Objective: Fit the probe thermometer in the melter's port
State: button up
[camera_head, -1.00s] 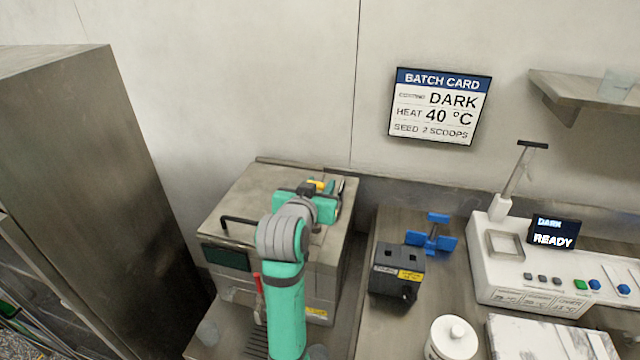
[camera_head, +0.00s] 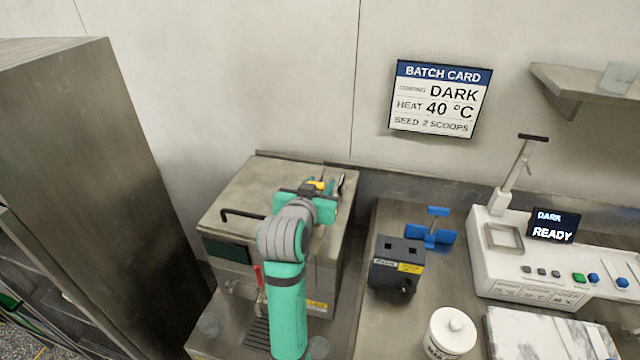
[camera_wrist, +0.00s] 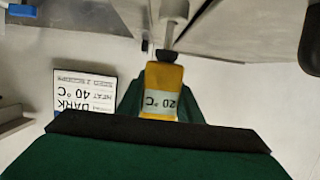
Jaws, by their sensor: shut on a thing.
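The melter (camera_head: 240,195) is the steel box with a black handle and a dark front panel, left of centre in the head view. My gripper (camera_head: 318,194) is over the right part of its lid. It is shut on the yellow probe thermometer (camera_head: 319,185), of which only a small yellow bit shows there.
A black block with two sockets (camera_head: 397,262) and a blue part (camera_head: 432,236) stand on the counter right of the melter. Further right are a white machine (camera_head: 500,275) with a READY screen and a lidded white jar (camera_head: 450,335). A tall steel cabinet (camera_head: 90,180) stands left.

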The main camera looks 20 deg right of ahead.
jog(key=shift+f, duration=1.45)
jog(key=o, duration=1.1)
jog(key=shift+o, duration=0.2)
jog(key=v, duration=1.1)
jog(key=shift+w, duration=0.1)
